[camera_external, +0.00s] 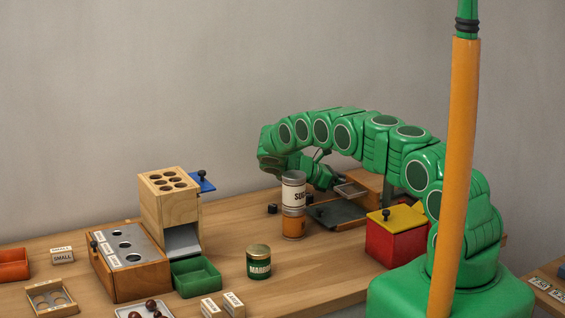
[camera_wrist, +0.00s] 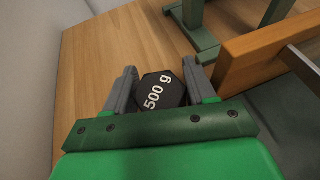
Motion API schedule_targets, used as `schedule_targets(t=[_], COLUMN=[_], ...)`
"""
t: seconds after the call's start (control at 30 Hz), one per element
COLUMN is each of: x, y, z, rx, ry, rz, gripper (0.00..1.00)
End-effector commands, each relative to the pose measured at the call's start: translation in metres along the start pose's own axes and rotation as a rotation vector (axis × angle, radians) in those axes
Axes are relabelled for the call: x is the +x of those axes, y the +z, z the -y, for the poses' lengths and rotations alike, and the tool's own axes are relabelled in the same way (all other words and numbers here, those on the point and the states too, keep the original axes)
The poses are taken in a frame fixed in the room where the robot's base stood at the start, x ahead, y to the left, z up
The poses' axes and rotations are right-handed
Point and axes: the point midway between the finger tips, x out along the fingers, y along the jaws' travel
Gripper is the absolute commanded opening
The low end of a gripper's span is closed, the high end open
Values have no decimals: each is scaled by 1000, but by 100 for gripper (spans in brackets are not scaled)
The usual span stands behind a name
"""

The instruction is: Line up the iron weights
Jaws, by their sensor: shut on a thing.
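My gripper (camera_wrist: 158,70) is shut on a black six-sided iron weight (camera_wrist: 165,95) marked "500 g" in the wrist view. The weight sits between the two grey fingers, its labelled top facing the camera. In the external view my gripper (camera_external: 324,180) is behind the labelled cans, and I cannot make out the held weight there. A small black weight (camera_external: 272,208) stands on the table left of the cans. Another small dark piece (camera_external: 309,198) shows just right of the cans, probably also a weight.
Two stacked cans (camera_external: 293,190) stand in front of my gripper. A dark flat plate (camera_external: 337,214) and a wooden piece (camera_external: 368,186) lie to the right, near a red box with a yellow lid (camera_external: 395,240). A wooden sorter (camera_external: 168,208) and green tray (camera_external: 196,278) stand left.

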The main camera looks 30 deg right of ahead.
Motion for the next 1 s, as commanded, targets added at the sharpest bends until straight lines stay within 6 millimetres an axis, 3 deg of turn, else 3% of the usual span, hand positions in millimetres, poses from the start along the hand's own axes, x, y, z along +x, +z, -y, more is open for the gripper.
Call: schedule_targets(t=[0.9, 0.93, 1.0], x=[4, 4, 4], y=[-11, -11, -11], z=[0, 0, 0], rx=[1, 1, 1], ry=[1, 1, 1], rz=[1, 1, 0], gripper=[3, 57, 67])
